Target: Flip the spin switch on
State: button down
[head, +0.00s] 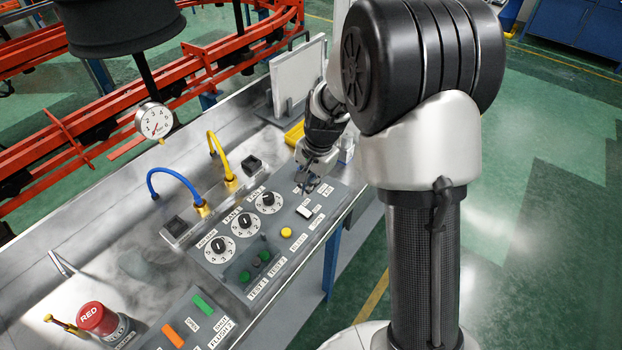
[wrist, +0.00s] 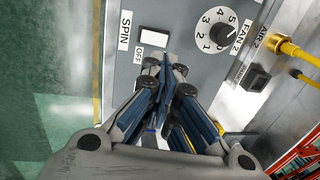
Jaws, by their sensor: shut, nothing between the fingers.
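The spin switch is a white rocker on the grey panel, right of the FAN 2 dial in the head view (head: 304,211). In the wrist view the switch (wrist: 154,38) has a SPIN label and an OFF label on its left. Its tilt is hard to tell. My gripper (head: 304,186) is over the far part of the panel, just beyond the switch. In the wrist view my gripper (wrist: 167,72) is shut and empty, its tips pointing at the panel just below the switch. I cannot tell whether it touches the panel.
The FAN 2 dial (head: 268,203) sits left of the switch, and a yellow button (head: 286,232) lies nearer the front. Green test buttons (head: 244,276) are further down the panel. Blue (head: 172,172) and yellow (head: 216,146) hoses arch to the left. A white upright plate (head: 298,76) stands beyond.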

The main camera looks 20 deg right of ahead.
aim_at(304, 211)
jog(key=f, duration=0.2)
jog(key=f+b, duration=0.1)
jog(key=f, duration=0.1)
jog(key=w+f+b, duration=0.1)
jog(key=f, duration=0.2)
jog(key=shift+a, duration=0.4)
jog(key=shift+r+p, duration=0.1)
jog(key=shift+p, duration=0.4)
